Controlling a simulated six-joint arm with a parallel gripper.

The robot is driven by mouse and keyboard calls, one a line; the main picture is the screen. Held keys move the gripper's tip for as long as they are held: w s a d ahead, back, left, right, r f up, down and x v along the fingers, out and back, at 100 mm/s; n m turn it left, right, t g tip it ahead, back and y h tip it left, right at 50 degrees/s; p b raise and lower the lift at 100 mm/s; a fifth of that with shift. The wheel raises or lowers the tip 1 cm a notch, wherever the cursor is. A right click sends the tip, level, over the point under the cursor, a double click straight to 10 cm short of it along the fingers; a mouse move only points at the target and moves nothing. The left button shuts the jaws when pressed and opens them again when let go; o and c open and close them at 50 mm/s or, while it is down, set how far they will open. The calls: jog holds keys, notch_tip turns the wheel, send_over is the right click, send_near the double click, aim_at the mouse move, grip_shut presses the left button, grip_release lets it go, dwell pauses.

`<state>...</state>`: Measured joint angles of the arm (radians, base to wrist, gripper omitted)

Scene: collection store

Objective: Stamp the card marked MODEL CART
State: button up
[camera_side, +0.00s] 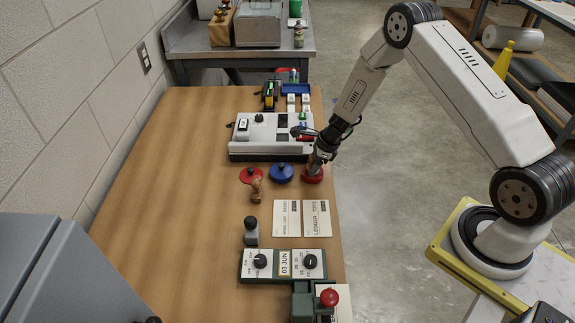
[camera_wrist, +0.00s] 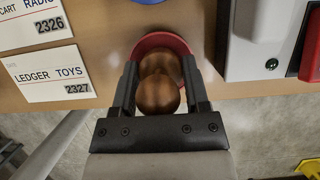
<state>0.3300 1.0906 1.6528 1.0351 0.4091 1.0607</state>
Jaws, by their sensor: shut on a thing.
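Two white cards lie side by side on the table. The card on the right (camera_side: 316,218) reads LEDGER TOYS, number 2327, in the wrist view (camera_wrist: 50,75). The other card (camera_side: 287,218) reads "CART RADIO", 2326, in the wrist view (camera_wrist: 38,25), its left end cut off. My gripper (camera_wrist: 158,90) is shut on the round wooden knob of a stamp (camera_wrist: 158,93), over a round red pad (camera_wrist: 165,42). In the side view my gripper (camera_side: 314,163) points down at this red pad (camera_side: 313,177). The stamp's underside is hidden, so contact with the pad cannot be told.
A second wooden stamp (camera_side: 256,190) stands by another red pad (camera_side: 250,175); a blue pad (camera_side: 282,173) is between the red ones. A black-handled stamp (camera_side: 251,230), a dial box showing 03 JUN (camera_side: 284,263) and a red-knobbed press (camera_side: 328,298) are nearer. A white machine (camera_side: 265,140) stands behind.

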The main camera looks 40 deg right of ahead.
aim_at(312, 158)
jog(key=shift+s, duration=0.1)
dwell(0.3)
jog(key=shift+r, duration=3.5)
jog(key=shift+a+f, duration=0.1)
jog(key=shift+a, duration=0.4)
jog(key=s+a+n+g, duration=0.1)
jog(key=s+a+n, duration=0.3)
jog(key=a, duration=0.4)
jog(key=s+a+f+n+g+y, duration=0.1)
jog(key=s+a+n, duration=0.3)
jog(key=a, duration=0.4)
jog(key=shift+s+a+f+n+g, duration=0.3)
jog(key=shift+n+g, duration=0.2)
jog(key=shift+g, duration=0.1)
jog(key=shift+f, duration=0.1)
jog(key=shift+f, duration=2.85)
